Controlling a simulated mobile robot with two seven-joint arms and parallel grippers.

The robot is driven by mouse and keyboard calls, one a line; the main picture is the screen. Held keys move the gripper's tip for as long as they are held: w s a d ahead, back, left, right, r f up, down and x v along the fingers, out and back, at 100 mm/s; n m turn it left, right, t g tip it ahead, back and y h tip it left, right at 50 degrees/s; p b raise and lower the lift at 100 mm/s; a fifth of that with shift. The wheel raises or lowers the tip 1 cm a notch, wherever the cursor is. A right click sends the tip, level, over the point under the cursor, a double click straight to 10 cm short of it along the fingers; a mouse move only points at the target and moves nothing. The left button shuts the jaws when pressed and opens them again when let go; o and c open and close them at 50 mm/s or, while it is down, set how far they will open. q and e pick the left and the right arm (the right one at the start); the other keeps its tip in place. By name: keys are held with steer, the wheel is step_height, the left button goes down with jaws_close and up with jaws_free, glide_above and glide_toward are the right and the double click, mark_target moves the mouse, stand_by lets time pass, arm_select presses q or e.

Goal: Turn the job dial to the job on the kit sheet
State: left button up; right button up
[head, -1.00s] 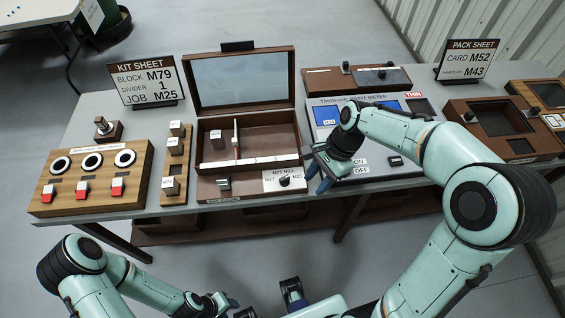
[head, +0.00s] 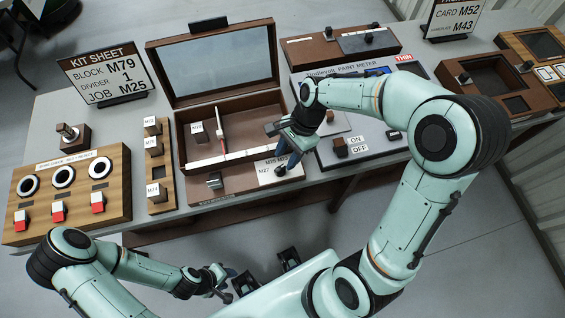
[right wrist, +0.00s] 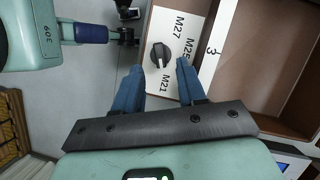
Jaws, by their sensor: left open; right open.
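The kit sheet (head: 110,78) stands at the back left and reads block M79, divider 1, job M25. The job dial, a dark knob (right wrist: 160,53) on a white label plate (right wrist: 179,12), shows in the right wrist view, with M27, M25 and M21 around it. Its pale mark points down in that view, towards the M21 side. My right gripper (right wrist: 160,67) is open, its blue fingers on either side just short of the knob, with no contact visible. My left gripper (head: 230,282) is open and empty, in front of the table.
The kit case (head: 190,155) with a raised lid is behind the dial panel. The paint meter (head: 365,150) is close on the right.

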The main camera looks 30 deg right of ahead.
mark_target(281, 167)
arm_select(q)
steer(key=shift+s+f, duration=0.1)
steer(key=shift+f, duration=0.25)
arm_select(e)
steer(key=shift+x, duration=2)
jaws_close()
